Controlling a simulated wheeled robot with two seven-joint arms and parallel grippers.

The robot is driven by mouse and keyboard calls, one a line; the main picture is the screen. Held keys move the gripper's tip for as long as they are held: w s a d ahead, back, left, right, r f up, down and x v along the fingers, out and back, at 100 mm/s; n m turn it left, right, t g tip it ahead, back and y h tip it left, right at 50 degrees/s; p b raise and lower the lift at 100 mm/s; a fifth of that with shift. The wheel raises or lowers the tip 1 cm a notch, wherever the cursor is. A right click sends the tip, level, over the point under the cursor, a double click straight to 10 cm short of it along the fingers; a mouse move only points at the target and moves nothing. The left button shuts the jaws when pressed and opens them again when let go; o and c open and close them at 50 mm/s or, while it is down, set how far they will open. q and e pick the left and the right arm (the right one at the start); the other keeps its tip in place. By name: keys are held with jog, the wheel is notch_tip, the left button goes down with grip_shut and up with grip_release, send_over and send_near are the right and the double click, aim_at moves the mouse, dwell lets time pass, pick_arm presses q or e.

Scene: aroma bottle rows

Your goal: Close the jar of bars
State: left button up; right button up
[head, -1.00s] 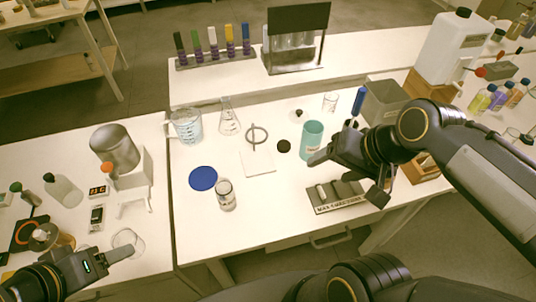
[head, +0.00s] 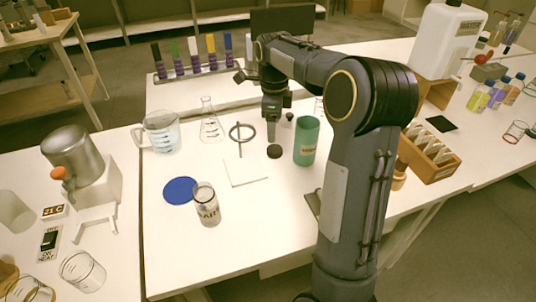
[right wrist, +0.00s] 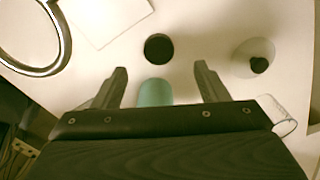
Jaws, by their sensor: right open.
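A teal cylindrical jar (head: 306,142) with a small label stands upright on the middle table; the label is too small to read. Its top looks open and its contents do not show. A black round disc (head: 274,152), like a lid, lies flat just left of it. My right gripper (head: 271,138) points down above and behind the disc. In the right wrist view the open, empty fingers (right wrist: 160,72) have the disc (right wrist: 158,48) beyond their tips and part of the teal jar (right wrist: 154,92) between them. My left gripper is out of view.
A ring stand (head: 246,172), a flask (head: 210,125) and a beaker (head: 161,133) stand left of the disc. A labelled glass jar (head: 206,205) stands by a blue disc (head: 180,190). A small stoppered item (right wrist: 257,60) is near the fingers. My right arm hides the table's right part.

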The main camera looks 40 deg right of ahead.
aim_at(275, 149)
jog(key=shift+f+b, duration=0.3)
jog(key=shift+f, duration=0.95)
jog(key=f, duration=0.1)
jog(key=f+b, duration=0.1)
jog(key=f, duration=0.3)
jog(key=shift+s+d+f, duration=0.1)
jog(key=shift+s+f, duration=0.05)
jog(key=shift+s, duration=0.1)
jog(key=c, duration=1)
